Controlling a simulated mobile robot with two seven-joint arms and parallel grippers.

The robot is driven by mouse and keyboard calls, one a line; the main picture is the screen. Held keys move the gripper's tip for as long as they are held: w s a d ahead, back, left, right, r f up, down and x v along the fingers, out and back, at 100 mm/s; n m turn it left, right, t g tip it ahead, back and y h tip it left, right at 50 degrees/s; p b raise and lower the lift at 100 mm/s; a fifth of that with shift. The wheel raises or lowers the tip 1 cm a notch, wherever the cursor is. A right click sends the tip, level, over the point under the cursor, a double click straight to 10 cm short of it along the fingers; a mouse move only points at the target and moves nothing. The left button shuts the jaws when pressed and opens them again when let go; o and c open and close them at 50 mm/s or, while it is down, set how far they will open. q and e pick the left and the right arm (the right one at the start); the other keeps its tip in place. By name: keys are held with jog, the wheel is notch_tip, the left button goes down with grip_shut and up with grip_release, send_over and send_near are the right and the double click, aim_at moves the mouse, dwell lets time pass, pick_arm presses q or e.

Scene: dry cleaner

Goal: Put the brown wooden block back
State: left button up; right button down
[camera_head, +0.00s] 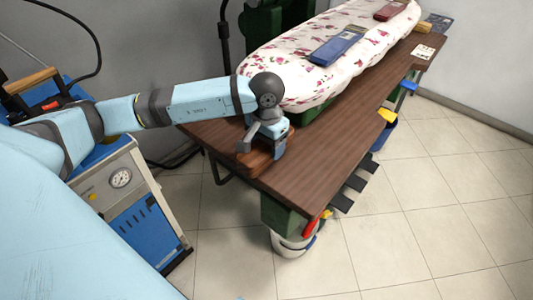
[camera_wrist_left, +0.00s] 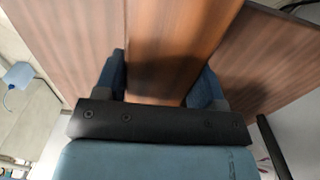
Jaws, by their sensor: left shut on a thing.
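The brown wooden block (camera_head: 255,162) is at the near left corner of the brown ironing table (camera_head: 330,165). My left gripper (camera_head: 266,148) reaches down over it, shut on it, and covers part of it. In the left wrist view the block (camera_wrist_left: 172,45) runs between the two blue-grey fingers of the gripper (camera_wrist_left: 160,88). I cannot tell whether the block rests on the tabletop or is held just above it. My right gripper is not in view.
A blue and cream machine (camera_head: 130,195) with a gauge stands at the left. The table's front strip is clear.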

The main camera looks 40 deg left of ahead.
pick_arm(q)
jog(key=shift+f, duration=1.75)
jog(key=shift+f+b, duration=0.2)
jog(key=shift+b, duration=0.15)
jog(key=o, duration=0.8)
jog(key=shift+o, duration=0.2)
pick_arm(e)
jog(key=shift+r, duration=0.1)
pick_arm(q)
jog(key=shift+r, duration=0.1)
jog(key=shift+r+p, duration=0.2)
jog(key=shift+p, duration=0.15)
notch_tip(320, 180, up, 12)
jog(key=shift+f+p, duration=0.1)
jog(key=shift+p, duration=0.2)
